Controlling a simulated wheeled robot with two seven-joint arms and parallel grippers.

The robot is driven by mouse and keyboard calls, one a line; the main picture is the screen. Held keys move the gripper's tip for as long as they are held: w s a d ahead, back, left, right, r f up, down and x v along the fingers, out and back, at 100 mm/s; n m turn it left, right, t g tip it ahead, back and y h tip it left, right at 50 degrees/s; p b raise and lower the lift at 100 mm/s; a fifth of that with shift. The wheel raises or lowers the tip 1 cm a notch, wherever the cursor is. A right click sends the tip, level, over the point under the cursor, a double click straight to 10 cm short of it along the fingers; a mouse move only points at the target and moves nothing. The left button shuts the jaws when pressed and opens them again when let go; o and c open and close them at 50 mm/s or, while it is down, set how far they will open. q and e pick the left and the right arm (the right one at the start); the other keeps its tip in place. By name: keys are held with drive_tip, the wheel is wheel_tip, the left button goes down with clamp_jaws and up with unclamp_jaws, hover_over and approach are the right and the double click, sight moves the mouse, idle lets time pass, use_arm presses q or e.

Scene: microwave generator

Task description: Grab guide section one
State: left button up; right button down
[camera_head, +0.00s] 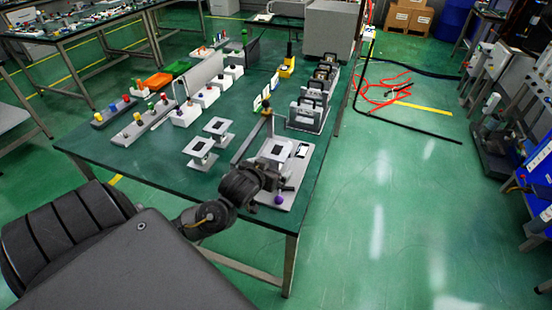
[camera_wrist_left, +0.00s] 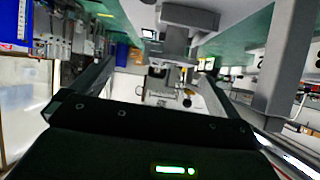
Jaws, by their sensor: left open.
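My left gripper (camera_head: 268,176) is over the near end of the green table, at a grey fixture plate (camera_head: 291,190) with a purple knob (camera_head: 279,199). In the left wrist view its two dark fingers (camera_wrist_left: 160,78) are spread apart. Pale grey parts (camera_wrist_left: 163,90) show between and beyond the fingers, with no clear contact. A grey block with a dark square top (camera_head: 277,149) stands on the plate, partly behind the gripper. No label marks guide section one, so I cannot tell which part it is. My right gripper is not in view.
A rack of several upright dark and grey units (camera_head: 310,108) stands behind the plate. Two small grey stands (camera_head: 200,147) are to the left. An upright grey post (camera_wrist_left: 283,55) rises close on the right in the left wrist view.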

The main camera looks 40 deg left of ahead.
use_arm(q)
drive_tip(key=w+a+r+n+t+y, duration=0.1)
drive_tip(key=w+a+r+t, duration=0.2)
drive_tip(key=r, duration=0.4)
drive_tip(key=g, duration=0.1)
approach(277, 151)
drive_tip(key=w, duration=0.1)
drive_tip(key=w+f, duration=0.1)
drive_tip(key=w+a, duration=0.1)
drive_tip(key=shift+w+f+y, duration=0.2)
drive_tip(key=shift+y, duration=0.1)
drive_tip(key=shift+w+f, duration=0.2)
drive_tip(key=shift+w, duration=0.25)
drive_tip(key=p+x, duration=0.1)
drive_tip(key=x, duration=0.5)
drive_tip(key=shift+a, duration=0.1)
drive_tip(key=shift+s+r, duration=0.1)
drive_tip(key=c, duration=1.2)
drive_tip(key=shift+c, duration=0.4)
